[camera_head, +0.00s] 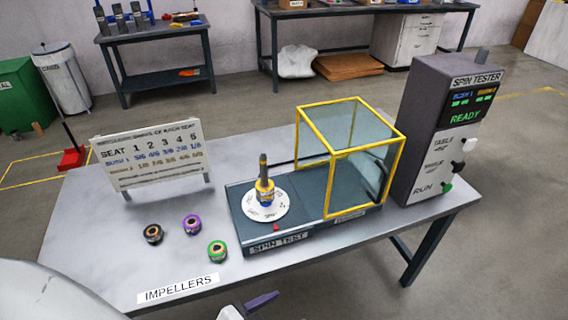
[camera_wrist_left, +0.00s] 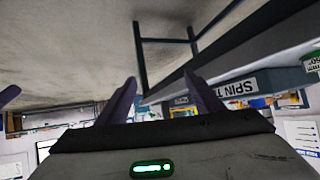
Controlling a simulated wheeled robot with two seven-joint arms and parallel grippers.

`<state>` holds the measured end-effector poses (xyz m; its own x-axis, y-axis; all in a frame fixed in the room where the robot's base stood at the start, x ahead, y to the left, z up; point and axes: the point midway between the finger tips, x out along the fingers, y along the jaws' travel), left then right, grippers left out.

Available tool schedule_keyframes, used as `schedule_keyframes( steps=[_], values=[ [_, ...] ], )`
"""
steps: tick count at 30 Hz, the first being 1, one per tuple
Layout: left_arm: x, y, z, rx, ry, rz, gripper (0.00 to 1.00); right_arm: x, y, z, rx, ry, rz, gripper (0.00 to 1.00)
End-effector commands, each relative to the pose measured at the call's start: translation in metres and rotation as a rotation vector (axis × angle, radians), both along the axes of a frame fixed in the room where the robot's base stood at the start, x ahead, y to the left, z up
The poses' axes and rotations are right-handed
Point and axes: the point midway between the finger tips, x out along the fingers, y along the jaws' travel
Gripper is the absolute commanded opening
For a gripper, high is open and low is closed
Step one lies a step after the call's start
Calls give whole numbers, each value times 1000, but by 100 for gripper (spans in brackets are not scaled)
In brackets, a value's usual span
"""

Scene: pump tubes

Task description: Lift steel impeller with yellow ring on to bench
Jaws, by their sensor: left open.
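The steel impeller with the yellow ring (camera_head: 264,190) sits upright around the dark post (camera_head: 263,166) of the spin tester, above a white disc (camera_head: 267,206) with dark marks. Its lower part shows some blue. My left gripper (camera_wrist_left: 163,98) is open and empty in the left wrist view, its two purple fingers apart. In the head view a purple finger (camera_head: 262,301), apparently of this gripper, shows at the bottom edge, in front of the bench and well short of the impeller. My right gripper does not clearly show.
The grey bench (camera_head: 330,250) holds black (camera_head: 153,234), purple (camera_head: 191,224) and green (camera_head: 217,250) ringed impellers, left of the tester. A seat chart (camera_head: 150,155) stands behind them. A yellow-framed guard (camera_head: 326,160) and control tower (camera_head: 440,130) reading READY stand right. The "IMPELLERS" label area is bare.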

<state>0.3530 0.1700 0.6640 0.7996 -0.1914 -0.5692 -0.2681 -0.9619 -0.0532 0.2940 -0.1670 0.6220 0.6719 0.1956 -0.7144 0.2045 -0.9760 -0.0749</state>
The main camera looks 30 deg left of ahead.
Motion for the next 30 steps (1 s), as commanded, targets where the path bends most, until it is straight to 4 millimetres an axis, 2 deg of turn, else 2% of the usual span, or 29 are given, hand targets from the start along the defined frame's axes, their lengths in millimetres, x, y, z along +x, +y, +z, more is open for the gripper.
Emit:
schedule_keyframes(
  steps=[1,2,3,5,6,8,9,11,12,13,15,16,17,19,22,24,27,30],
  values=[
    [28,0,23,41,-110,-41,61,2,0,0,0,-4,0,28],
    [45,-2,39,68,-183,-71,61,3,0,0,1,-6,0,28],
    [66,-6,64,107,-290,-118,61,4,1,0,0,-9,1,28],
    [95,-18,105,168,-463,-207,61,6,1,1,2,-14,2,28],
    [109,-28,133,213,-579,-276,61,7,1,1,2,-17,2,28],
    [125,-49,177,288,-766,-404,61,9,2,1,2,-20,3,28],
    [130,-66,205,348,-898,-513,61,9,2,1,3,-22,3,28],
    [127,-94,240,460,-1094,-721,61,9,3,-1,3,-23,5,28],
    [120,-109,252,540,-1196,-871,61,9,3,-2,3,-22,6,28],
    [114,-118,255,608,-1257,-990,61,9,4,-3,3,-22,6,28],
    [104,-124,247,780,-1336,-1278,61,9,5,-5,3,-21,8,28],
    [102,-119,238,862,-1340,-1404,61,8,5,-6,3,-20,8,28],
    [103,-110,228,952,-1324,-1528,61,8,5,-7,3,-18,9,28],
    [114,-69,205,1172,-1201,-1802,61,7,6,-9,3,-16,11,28],
    [139,7,189,1434,-906,-2056,61,6,7,-12,3,-10,13,28],
    [153,56,192,1559,-701,-2139,61,5,7,-13,3,-8,14,28],
    [167,113,205,1682,-446,-2189,61,5,8,-13,3,-8,14,28],
    [174,152,219,1751,-261,-2197,61,5,8,-13,3,-9,13,28]
  ],
)
